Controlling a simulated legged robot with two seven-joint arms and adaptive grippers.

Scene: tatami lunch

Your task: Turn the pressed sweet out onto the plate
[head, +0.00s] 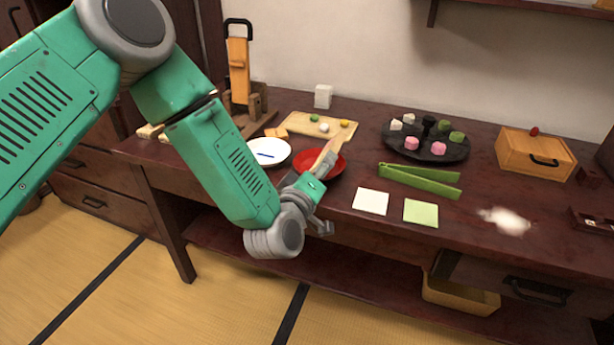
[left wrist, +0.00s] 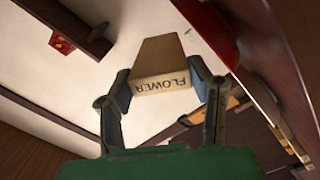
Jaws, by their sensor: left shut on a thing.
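My left gripper (head: 312,190) is shut on a wooden press mould (head: 328,155), a pale block marked FLOWER (left wrist: 160,83) in the left wrist view. In that view the gripper's fingers (left wrist: 163,82) lie on both sides of it. In the head view the mould is tilted and overlaps the red plate (head: 337,167); I cannot tell its height above the plate. The red plate also shows at the edge of the left wrist view (left wrist: 212,30). A white plate (head: 282,157) with a blue mark stands to its left. I cannot make out a pressed sweet in the mould. My right gripper is out of view.
A board (head: 300,120) with small coloured balls lies behind. A black round tray (head: 402,151) with several sweets, green tongs (head: 425,187), a white square (head: 370,201) and a green square (head: 421,212) are to the right. A wooden box (head: 530,155) stands farther right.

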